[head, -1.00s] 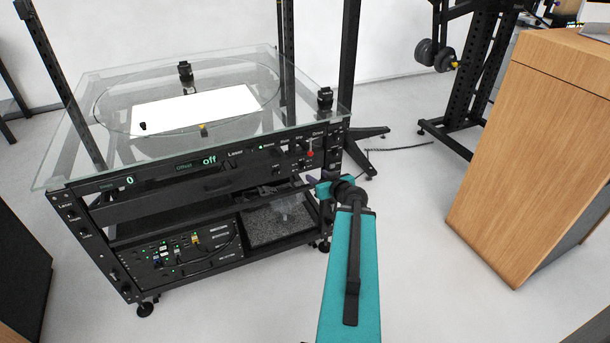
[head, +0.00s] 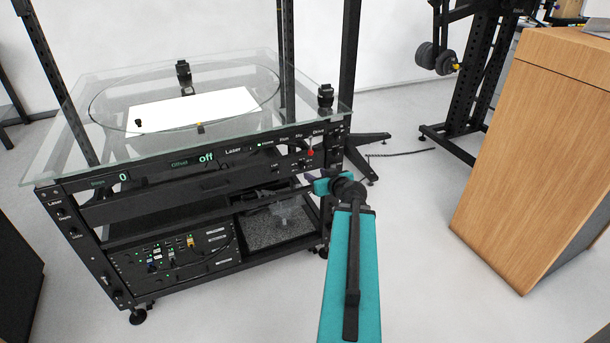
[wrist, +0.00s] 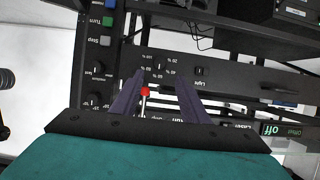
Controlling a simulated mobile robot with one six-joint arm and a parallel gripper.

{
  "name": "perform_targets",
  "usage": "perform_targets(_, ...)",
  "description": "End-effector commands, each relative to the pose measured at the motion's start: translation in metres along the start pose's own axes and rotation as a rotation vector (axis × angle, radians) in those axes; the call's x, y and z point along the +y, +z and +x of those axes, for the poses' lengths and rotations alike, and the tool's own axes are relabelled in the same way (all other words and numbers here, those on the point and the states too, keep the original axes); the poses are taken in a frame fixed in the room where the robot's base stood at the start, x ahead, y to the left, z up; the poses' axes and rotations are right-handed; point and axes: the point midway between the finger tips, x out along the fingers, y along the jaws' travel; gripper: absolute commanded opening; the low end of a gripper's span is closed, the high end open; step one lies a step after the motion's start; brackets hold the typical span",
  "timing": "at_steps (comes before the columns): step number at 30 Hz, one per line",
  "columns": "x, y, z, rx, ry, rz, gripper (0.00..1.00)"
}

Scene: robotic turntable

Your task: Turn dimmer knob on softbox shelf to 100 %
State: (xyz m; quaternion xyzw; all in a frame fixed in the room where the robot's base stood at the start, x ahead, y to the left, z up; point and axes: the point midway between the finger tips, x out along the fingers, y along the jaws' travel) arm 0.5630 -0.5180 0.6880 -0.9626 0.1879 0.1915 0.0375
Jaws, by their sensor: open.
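The black wheeled turntable cart (head: 60,222) has a glass top with control panels below it. In the wrist view, a dark panel with a small dial (wrist: 160,67), percent marks and a "Light" label lies just beyond my fingertips. I cannot tell for sure that this dial is the dimmer knob. My gripper (wrist: 161,77) is open, its two purple fingers apart and nothing held between them. A red-tipped lever (wrist: 145,92) shows between the fingers. In the head view, my gripper (head: 312,178) is by the cart's right front side, its fingertips partly hidden.
The "Turn" and "Step" buttons (wrist: 106,41) and several knobs are on the panel left in the wrist view. A wooden cabinet (head: 535,165) stands at right. A black stand (head: 480,95) is behind. Open floor lies between cart and cabinet.

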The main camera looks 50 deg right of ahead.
Motion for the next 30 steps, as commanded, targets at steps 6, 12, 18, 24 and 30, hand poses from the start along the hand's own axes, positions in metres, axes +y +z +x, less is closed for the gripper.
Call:
perform_targets(6,0.0,0.002,0.009,0.001,0.0,-0.001,0.41)
perform_targets(12,0.0,0.002,0.016,0.001,0.001,0.0,0.41)
perform_targets(18,0.0,0.0,0.025,0.0,0.0,0.001,0.41)
perform_targets(24,0.0,-0.001,0.046,0.0,-0.001,0.0,0.41)
perform_targets(30,0.0,-0.001,0.065,-0.001,0.0,0.0,0.41)
